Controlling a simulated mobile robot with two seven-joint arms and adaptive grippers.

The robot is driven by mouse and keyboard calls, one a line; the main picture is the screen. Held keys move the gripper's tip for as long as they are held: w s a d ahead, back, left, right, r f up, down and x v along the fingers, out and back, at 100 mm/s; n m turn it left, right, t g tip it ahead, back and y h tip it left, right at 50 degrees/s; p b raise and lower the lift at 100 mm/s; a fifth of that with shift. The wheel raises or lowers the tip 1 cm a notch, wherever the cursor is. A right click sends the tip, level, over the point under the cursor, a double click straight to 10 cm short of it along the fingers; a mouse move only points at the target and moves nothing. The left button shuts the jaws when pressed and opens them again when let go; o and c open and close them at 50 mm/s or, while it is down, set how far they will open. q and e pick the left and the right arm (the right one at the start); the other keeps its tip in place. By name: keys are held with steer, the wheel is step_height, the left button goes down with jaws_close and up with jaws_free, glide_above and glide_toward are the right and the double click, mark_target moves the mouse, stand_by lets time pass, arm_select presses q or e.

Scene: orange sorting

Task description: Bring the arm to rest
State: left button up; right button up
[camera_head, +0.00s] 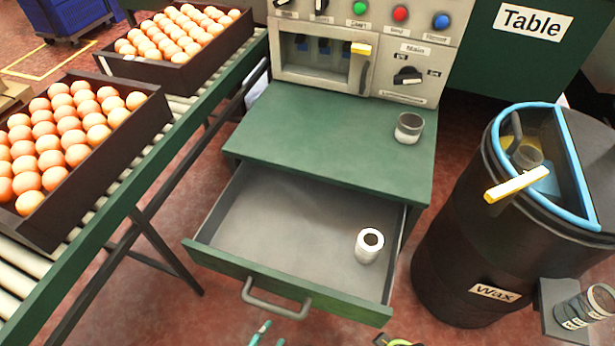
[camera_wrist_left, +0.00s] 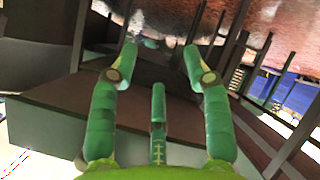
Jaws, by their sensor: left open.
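My left gripper (camera_head: 284,334) is at the bottom edge of the head view, in front of the drawer handle. Only its green fingertips show there. In the left wrist view its green fingers (camera_wrist_left: 165,68) stand wide apart, open, with nothing between them. A small lime-green and black part of mine shows at the bottom edge of the head view, right of those fingertips; I cannot tell which arm it belongs to. No fingers of my right gripper can be made out.
The drawer (camera_head: 262,232) of the green cabinet (camera_head: 325,130) is open, with a white jar (camera_head: 369,245) inside. A glass (camera_head: 408,128) stands on top. The dark wax barrel (camera_head: 455,250) is at right. Two crates of oranges (camera_head: 125,115) (camera_head: 205,68) rest on the roller conveyor at left.

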arm_select(q)
steer(key=s+a+f+m+g+y, duration=0.1)
steer(key=a+f+m+g+y, duration=0.45)
steer(key=a+f+g, duration=0.35)
steer(key=s+a+r+p, duration=0.1)
steer(key=s+r+p, duration=0.1)
steer(key=s+p, duration=0.3)
steer(key=s+a+r+m+p, duration=0.1)
steer(key=s+r+p, duration=0.2)
steer(key=s+p, duration=0.3)
steer(key=s+a+r+g+p, duration=0.1)
steer(key=s+p, duration=0.4)
steer(key=p, duration=0.5)
steer(key=shift+s+a+r+p, duration=0.2)
steer(key=shift+s+r+p, duration=0.1)
steer(key=shift+r, duration=0.45)
arm_select(e)
steer(key=s+d+r, duration=0.1)
steer(key=s+r, duration=0.3)
steer(key=s, duration=0.4)
steer(key=s+d+r+g, duration=0.1)
steer(key=s+r, duration=0.3)
steer(key=s, duration=0.3)
steer(key=shift+s+d, duration=0.35)
